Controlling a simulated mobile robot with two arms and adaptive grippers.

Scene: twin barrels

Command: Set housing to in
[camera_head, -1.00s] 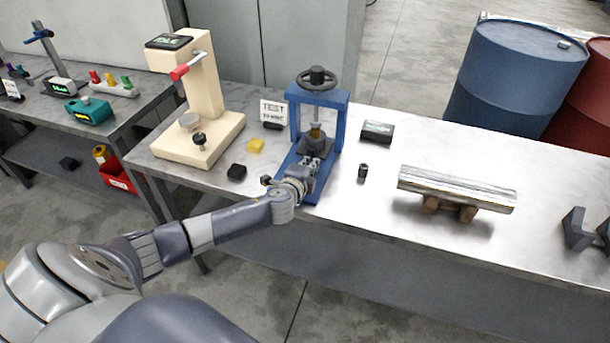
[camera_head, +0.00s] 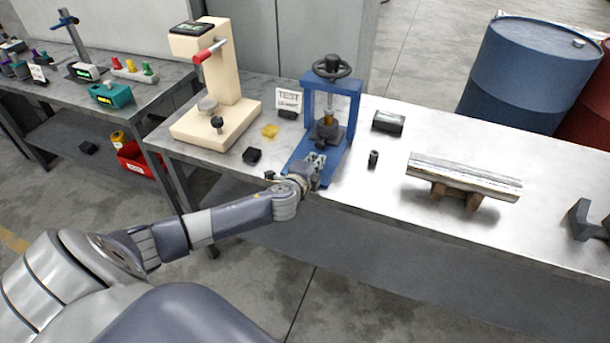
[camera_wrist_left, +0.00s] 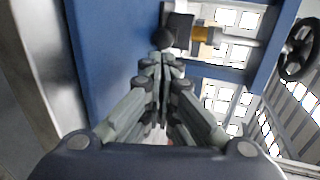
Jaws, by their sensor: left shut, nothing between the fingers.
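The blue press (camera_head: 352,112) stands on the bench with a dark handwheel on top. Inside its frame sits a dark housing (camera_head: 325,134) with a brass-coloured cylinder (camera_head: 328,117) above it. My left gripper (camera_head: 317,160) is shut and empty, low over the front of the press's blue base, just in front of the housing. In the left wrist view, the shut fingers (camera_wrist_left: 162,62) point at a dark round knob (camera_wrist_left: 163,38) beside the dark block (camera_wrist_left: 180,28) and the brass cylinder (camera_wrist_left: 206,34). Whether the fingertips touch the knob I cannot tell. My right gripper is out of view.
A cream test stand (camera_head: 222,105) with a red handle is left of the press. A black block (camera_head: 252,155) and yellow piece (camera_head: 269,131) lie between them.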

